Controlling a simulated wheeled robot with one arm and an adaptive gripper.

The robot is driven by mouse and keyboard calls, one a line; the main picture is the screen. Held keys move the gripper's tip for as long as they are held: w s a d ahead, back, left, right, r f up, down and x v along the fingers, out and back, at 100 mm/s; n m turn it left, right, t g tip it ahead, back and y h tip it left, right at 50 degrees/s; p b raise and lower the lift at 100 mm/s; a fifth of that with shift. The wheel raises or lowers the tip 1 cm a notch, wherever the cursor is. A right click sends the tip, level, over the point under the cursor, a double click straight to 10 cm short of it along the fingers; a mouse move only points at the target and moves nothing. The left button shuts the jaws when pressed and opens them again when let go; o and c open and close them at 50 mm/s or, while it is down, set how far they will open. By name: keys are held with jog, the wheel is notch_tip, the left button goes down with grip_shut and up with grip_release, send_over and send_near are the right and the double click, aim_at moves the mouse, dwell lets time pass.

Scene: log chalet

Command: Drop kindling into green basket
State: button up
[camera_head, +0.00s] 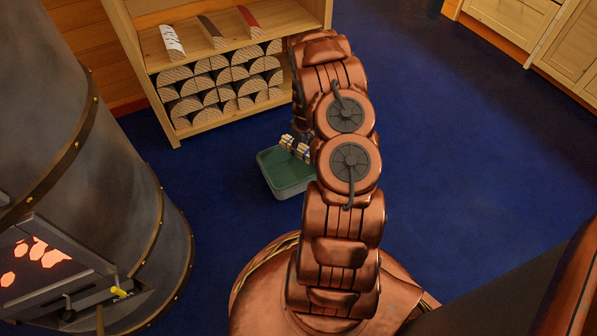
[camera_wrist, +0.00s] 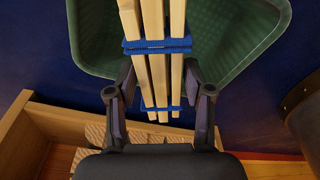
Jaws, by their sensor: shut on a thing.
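The kindling (camera_head: 295,147) is a bundle of pale sticks tied with two blue bands. My gripper (camera_wrist: 161,101) is shut on the kindling, with a finger on each side of it in the wrist view, where the bundle (camera_wrist: 154,72) runs up out of the picture. In the head view my arm hides the gripper. The green basket (camera_head: 283,183) stands on the blue floor, partly hidden by my arm. In the wrist view the kindling overlaps the basket (camera_wrist: 235,45), whose wall shows on both sides of it. The height of the bundle over the basket is hard to tell.
A wooden shelf (camera_head: 176,130) behind the basket holds stacked logs (camera_head: 222,85) and several items on top. A dark stove (camera_head: 120,180) with a glowing firebox stands at the left. Blue floor (camera_head: 470,150) at the right is clear, with wooden cabinets (camera_head: 510,22) beyond.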

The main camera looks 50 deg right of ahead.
jog(key=shift+f, duration=0.25)
jog(key=o, duration=1.3)
jog(key=shift+c, duration=0.2)
jog(key=shift+r, duration=0.15)
notch_tip(320, 180, up, 12)
jog(key=s, duration=0.1)
jog(key=shift+s+f, duration=0.2)
jog(key=shift+s, duration=0.15)
jog(key=shift+d, duration=0.1)
